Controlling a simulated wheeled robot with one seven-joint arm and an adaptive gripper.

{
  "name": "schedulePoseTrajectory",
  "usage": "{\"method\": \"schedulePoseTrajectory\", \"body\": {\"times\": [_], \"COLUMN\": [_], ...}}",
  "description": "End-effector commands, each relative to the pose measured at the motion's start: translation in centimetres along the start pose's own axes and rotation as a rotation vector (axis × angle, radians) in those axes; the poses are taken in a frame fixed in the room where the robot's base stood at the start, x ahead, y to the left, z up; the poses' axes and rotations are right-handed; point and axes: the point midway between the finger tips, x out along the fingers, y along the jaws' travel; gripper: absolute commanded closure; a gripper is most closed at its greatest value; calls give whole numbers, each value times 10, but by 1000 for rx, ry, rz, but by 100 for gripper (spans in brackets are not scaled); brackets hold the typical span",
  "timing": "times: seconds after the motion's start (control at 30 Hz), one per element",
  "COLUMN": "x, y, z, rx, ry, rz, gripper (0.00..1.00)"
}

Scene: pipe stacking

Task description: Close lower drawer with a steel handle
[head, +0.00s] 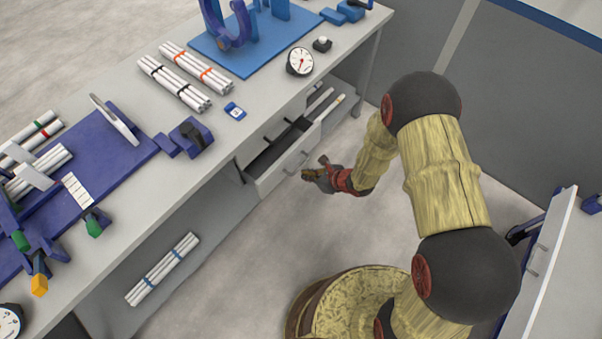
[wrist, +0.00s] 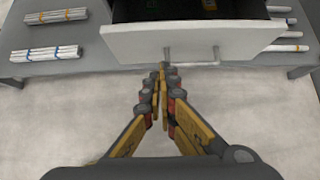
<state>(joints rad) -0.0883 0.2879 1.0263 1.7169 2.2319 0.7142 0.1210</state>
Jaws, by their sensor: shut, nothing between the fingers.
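The lower drawer (head: 284,160) under the long workbench stands open, with its white front pulled out from the bench. Its steel handle (head: 296,162) is on the outer face of that front. In the wrist view the drawer front (wrist: 190,42) spans the upper part, with the steel handle (wrist: 192,64) along its lower edge. My gripper (head: 312,172) is just outside the drawer front, close to the handle. In the wrist view the fingers of my gripper (wrist: 162,72) are shut and empty, their tips at the handle's left end; I cannot tell if they touch it.
The workbench top (head: 262,107) carries pipe bundles, a gauge (head: 300,62) and blue fixtures. A bundle of white pipes (head: 163,269) lies on the lower shelf to the left. A white cabinet (head: 545,265) stands at the right. The floor before the drawer is clear.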

Motion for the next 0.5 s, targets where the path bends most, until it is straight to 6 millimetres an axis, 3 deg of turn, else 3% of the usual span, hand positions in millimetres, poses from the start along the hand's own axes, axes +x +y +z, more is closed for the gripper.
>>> {"method": "schedulePoseTrajectory", "body": {"times": [0.43, 0.5], "x": [89, 96], "y": [1, 1], "z": [-3, 7], "rx": [0, -2], "ry": [1, -2], "rz": [2, 1], "gripper": [100, 100]}}
